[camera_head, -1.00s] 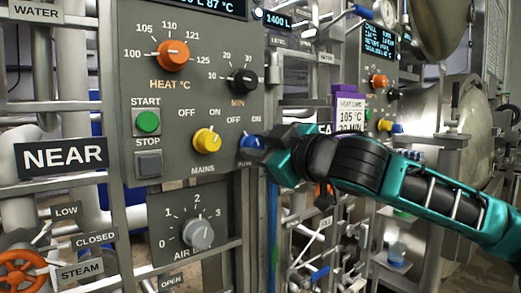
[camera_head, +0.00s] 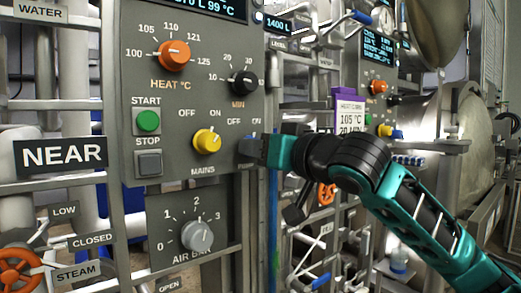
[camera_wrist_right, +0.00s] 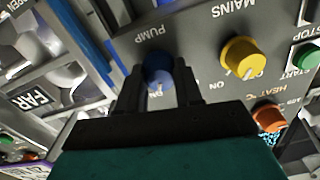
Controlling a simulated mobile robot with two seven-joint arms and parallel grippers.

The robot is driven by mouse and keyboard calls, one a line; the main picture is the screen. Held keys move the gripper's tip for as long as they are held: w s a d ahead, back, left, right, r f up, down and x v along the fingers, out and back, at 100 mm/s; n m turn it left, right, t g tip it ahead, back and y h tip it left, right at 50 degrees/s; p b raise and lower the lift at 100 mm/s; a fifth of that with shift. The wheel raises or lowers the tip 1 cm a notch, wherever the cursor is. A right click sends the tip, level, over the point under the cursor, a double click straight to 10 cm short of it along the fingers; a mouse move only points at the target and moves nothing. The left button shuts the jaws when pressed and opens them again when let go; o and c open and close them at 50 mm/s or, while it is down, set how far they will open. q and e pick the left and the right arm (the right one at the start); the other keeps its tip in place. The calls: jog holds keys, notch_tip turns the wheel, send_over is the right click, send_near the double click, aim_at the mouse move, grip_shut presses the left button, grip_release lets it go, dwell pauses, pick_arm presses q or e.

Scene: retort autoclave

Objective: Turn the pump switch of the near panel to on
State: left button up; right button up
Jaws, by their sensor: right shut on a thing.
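The near panel (camera_head: 190,100) fills the left half of the head view, beside the NEAR sign (camera_head: 61,154). Its blue pump knob shows between my fingers in the right wrist view (camera_wrist_right: 158,68), under the PUMP label; in the head view my gripper hides most of it. My right gripper (camera_head: 248,150), also low in the right wrist view (camera_wrist_right: 158,90), is shut on this knob, one finger each side. OFF and ON labels (camera_head: 243,122) stand above it. The knob's pointer direction is hard to tell. My left gripper is not in view.
The yellow mains knob (camera_head: 207,141) is just left of the pump knob. The green start button (camera_head: 148,121), orange heat knob (camera_head: 173,55), black minute knob (camera_head: 243,83) and grey air knob (camera_head: 197,236) surround it. Pipes and a far panel (camera_head: 378,70) are to the right.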

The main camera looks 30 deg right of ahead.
jog(key=shift+m, duration=0.5)
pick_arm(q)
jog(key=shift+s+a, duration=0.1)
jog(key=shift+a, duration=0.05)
pick_arm(e)
jog(key=o, duration=1)
jog(key=shift+o, duration=0.2)
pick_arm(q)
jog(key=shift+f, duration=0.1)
pick_arm(e)
jog(key=shift+s, duration=0.1)
pick_arm(q)
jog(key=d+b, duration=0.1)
jog(key=b, duration=0.1)
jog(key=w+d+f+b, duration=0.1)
jog(key=b, duration=0.1)
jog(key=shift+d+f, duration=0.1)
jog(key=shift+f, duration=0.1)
pick_arm(e)
jog(key=s+d, duration=0.1)
jog(key=s, duration=1.1)
jog(key=shift+s, duration=0.35)
